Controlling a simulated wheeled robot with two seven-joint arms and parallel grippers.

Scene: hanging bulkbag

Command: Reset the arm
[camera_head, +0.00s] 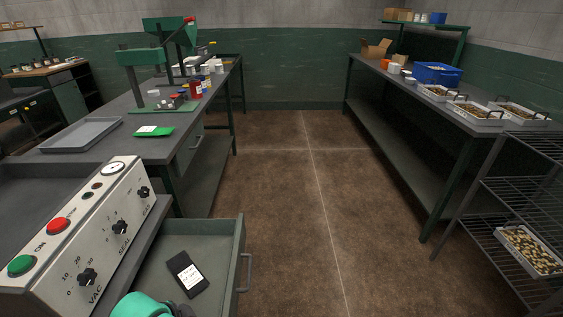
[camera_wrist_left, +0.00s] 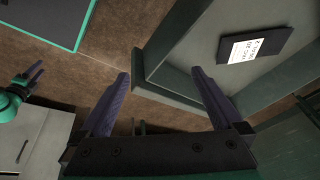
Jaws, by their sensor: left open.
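My left gripper (camera_wrist_left: 160,73) is open in the left wrist view, with its two dark fingers spread and nothing between them. In the head view only a teal part of my arm shows at the bottom edge, beside an open drawer (camera_head: 226,240); the fingers are not clear there. A black packet with a white label (camera_head: 188,274) lies in the drawer. It also shows in the left wrist view (camera_wrist_left: 254,46), beyond the fingers and apart from them. At the left of the wrist view, a teal arm part with dark fingers (camera_wrist_left: 34,72) appears to be my right gripper; its opening is unclear.
A control panel (camera_head: 100,215) with knobs and buttons stands left of the drawer. A left bench (camera_head: 75,150) holds a grey tray (camera_head: 83,134), a green packet (camera_head: 153,131) and a green press (camera_head: 160,60). A right bench (camera_head: 400,110) and wire rack (camera_head: 520,200) flank clear floor.

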